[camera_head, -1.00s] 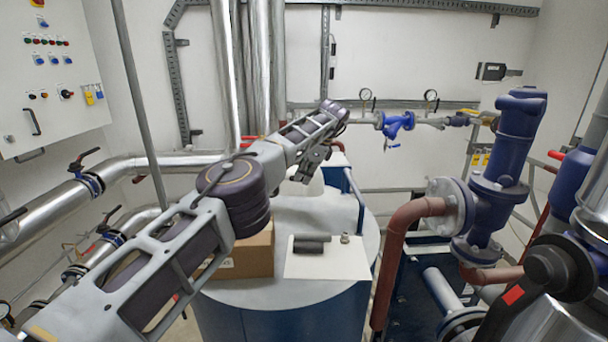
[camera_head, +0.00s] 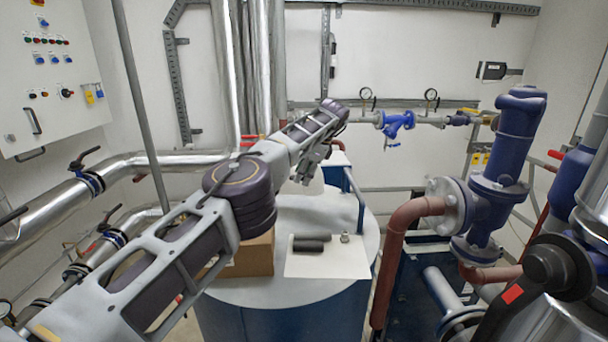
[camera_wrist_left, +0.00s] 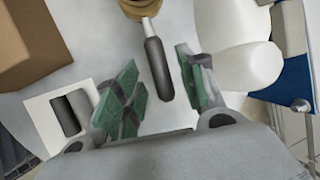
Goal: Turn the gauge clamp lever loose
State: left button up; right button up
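The lever (camera_wrist_left: 158,68) shows in the left wrist view as a dark rounded grip on a short metal rod. The rod runs up to a tan, brass-like fitting (camera_wrist_left: 140,8) at the top edge. My left gripper (camera_wrist_left: 157,55) is open, with one green-padded finger on each side of the lever's grip. Gaps show between the grip and both pads. In the head view my left gripper (camera_head: 310,168) is above the far part of the round tank top, and the lever cannot be made out there. My right gripper is not in view.
A cardboard box (camera_head: 255,258) and a white sheet (camera_head: 325,266) with dark cylinders (camera_head: 310,243) lie on the tank top (camera_head: 270,292). White rounded bodies (camera_wrist_left: 235,55) stand close right of the fingers in the wrist view.

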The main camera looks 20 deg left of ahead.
pick_arm(q)
jog(key=shift+b, duration=0.35)
dwell(0.5)
jog(key=shift+s+m+b, duration=0.25)
jog(key=shift+m+b, duration=0.1)
jog(key=shift+m, duration=0.15)
